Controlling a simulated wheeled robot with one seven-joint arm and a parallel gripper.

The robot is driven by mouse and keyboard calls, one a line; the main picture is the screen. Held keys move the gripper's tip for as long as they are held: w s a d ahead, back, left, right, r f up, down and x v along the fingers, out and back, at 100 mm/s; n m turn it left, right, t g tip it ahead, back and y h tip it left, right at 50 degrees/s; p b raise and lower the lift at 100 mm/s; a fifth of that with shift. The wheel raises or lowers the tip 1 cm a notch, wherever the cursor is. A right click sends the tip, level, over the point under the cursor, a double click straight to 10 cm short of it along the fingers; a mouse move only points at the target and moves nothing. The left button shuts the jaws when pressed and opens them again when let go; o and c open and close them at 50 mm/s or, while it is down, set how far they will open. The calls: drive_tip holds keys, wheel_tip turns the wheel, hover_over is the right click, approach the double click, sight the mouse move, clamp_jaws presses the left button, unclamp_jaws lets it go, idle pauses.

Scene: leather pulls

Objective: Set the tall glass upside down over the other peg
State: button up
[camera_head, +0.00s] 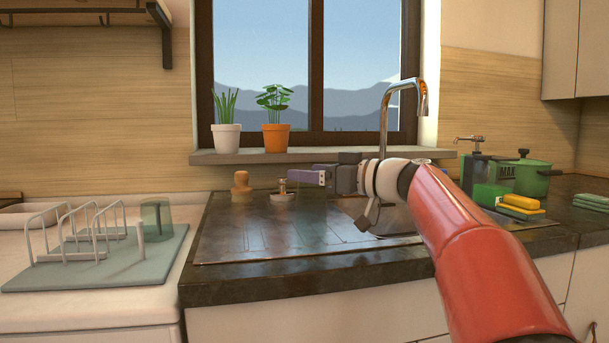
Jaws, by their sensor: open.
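A greenish see-through glass (157,221) stands on the grey drying mat (60,280) at the left, beside a white wire rack (72,232). Its rim and base are too small to tell which end is up. A short pale post (140,242) shows at the glass's left side; I cannot tell if it is a peg or part of the rack. No other peg can be made out clearly. My gripper (316,177) is open, with its fingers pointing left over the back of the dark counter. It is well to the right of the glass and apart from it.
A wooden knobbed item (240,186) and a small metal-topped item (282,192) stand at the counter's back, left of my gripper. A tap (385,110) rises behind my arm. Potted plants (227,138) line the sill.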

drive_tip(key=b+v, duration=0.1)
drive_tip(key=v, duration=0.8)
drive_tip(key=shift+s+d+b, duration=0.2)
drive_tip(key=shift+d+b, duration=0.1)
drive_tip(key=shift+d, duration=0.1)
